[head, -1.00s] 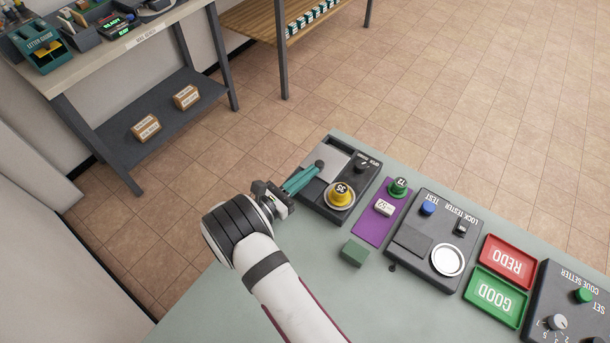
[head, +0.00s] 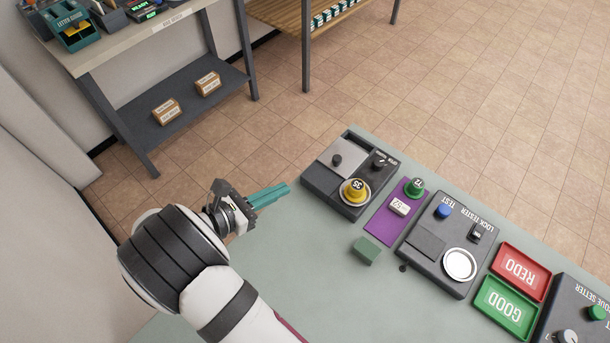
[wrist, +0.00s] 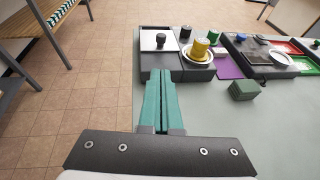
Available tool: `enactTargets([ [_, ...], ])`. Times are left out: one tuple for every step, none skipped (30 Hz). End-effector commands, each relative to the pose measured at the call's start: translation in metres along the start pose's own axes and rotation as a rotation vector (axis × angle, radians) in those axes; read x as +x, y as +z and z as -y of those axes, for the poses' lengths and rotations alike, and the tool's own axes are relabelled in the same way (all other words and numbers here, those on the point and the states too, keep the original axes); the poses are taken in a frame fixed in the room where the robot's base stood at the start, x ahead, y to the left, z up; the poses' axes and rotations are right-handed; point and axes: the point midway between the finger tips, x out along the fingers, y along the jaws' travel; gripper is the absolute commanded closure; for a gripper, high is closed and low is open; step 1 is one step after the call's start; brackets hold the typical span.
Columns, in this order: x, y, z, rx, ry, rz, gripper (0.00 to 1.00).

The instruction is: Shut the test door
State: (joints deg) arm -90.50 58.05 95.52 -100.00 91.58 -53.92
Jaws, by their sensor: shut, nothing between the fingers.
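The leftmost dark device (head: 325,197) has a flat light-grey sliding plate (head: 343,152) with a black knob (head: 337,160). This plate looks like the test door; its label is not readable. A dark gap shows along the far edge of the plate. A dial (head: 379,163) and a yellow cylinder marked 35 (head: 354,188) in a round white seat are beside it. My gripper (head: 288,188), with teal fingers, is shut and empty, left of the device and apart from it. In the wrist view the fingers (wrist: 160,88) point towards the plate (wrist: 160,40).
To the right are a purple mat (head: 383,229) with a white tag and a green cylinder, a green block (head: 366,250), the lock tester (head: 432,265), and red (head: 521,268) and green (head: 505,307) trays. The near part of the counter (head: 330,300) is clear.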

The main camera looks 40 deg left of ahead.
Motion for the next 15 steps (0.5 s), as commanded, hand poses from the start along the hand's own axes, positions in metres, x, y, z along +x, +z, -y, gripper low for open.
enactTargets([
  [0.005, 0.0, 0.001, 0.0, -0.002, -0.005, 1.0],
  [0.009, 0.0, 0.001, -0.001, -0.003, -0.003, 1.0],
  [0.015, 0.0, 0.001, -0.002, -0.003, -0.002, 1.0],
  [0.022, 0.0, 0.001, -0.002, -0.004, -0.003, 1.0],
  [0.028, -0.001, 0.001, -0.002, -0.005, -0.002, 1.0],
  [0.037, -0.001, 0.001, -0.002, -0.005, -0.001, 1.0],
  [0.044, -0.001, 0.001, -0.002, -0.005, -0.002, 1.0],
  [0.051, -0.001, 0.001, -0.002, -0.005, -0.002, 1.0],
  [0.059, 0.0, 0.001, -0.001, -0.005, -0.001, 1.0],
  [0.066, -0.001, 0.001, -0.001, -0.005, -0.001, 1.0],
  [0.073, -0.001, 0.001, -0.002, -0.004, -0.001, 1.0],
  [0.082, -0.001, 0.002, -0.002, -0.006, -0.001, 1.0],
  [0.088, -0.001, 0.001, -0.002, -0.004, 0.0, 1.0],
  [0.095, -0.001, 0.001, -0.002, -0.005, -0.001, 1.0],
  [0.102, -0.001, 0.002, -0.002, -0.004, -0.001, 1.0],
])
